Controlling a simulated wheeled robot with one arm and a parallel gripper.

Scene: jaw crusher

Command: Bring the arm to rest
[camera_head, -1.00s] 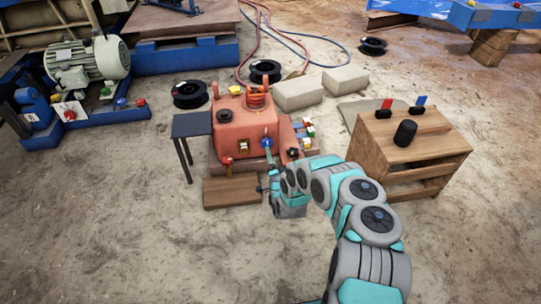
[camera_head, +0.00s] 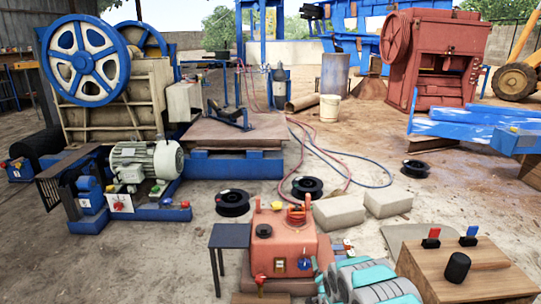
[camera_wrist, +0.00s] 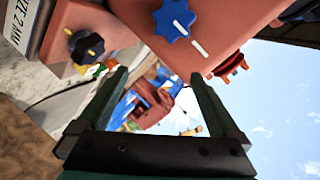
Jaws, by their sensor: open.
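My gripper (camera_wrist: 158,78) shows in the wrist view with its two dark green fingers apart and nothing between them. A blue star-shaped knob (camera_wrist: 172,20) on the orange-red machine (camera_wrist: 208,38) is just beyond the fingers, apart from them. A black knob (camera_wrist: 86,46) with a yellow mark is at the upper left. In the head view my grey and teal arm reaches in from the bottom edge, in front of the orange-red machine (camera_head: 288,244). My gripper itself cannot be made out there.
A wooden stand (camera_head: 470,272) with a red switch, a blue switch and a black cylinder is right of my arm. A small dark table (camera_head: 230,236) stands left of the machine. Pale blocks (camera_head: 340,212) and black reels (camera_head: 232,203) lie behind. A blue-wheeled crusher (camera_head: 92,95) stands at the back left.

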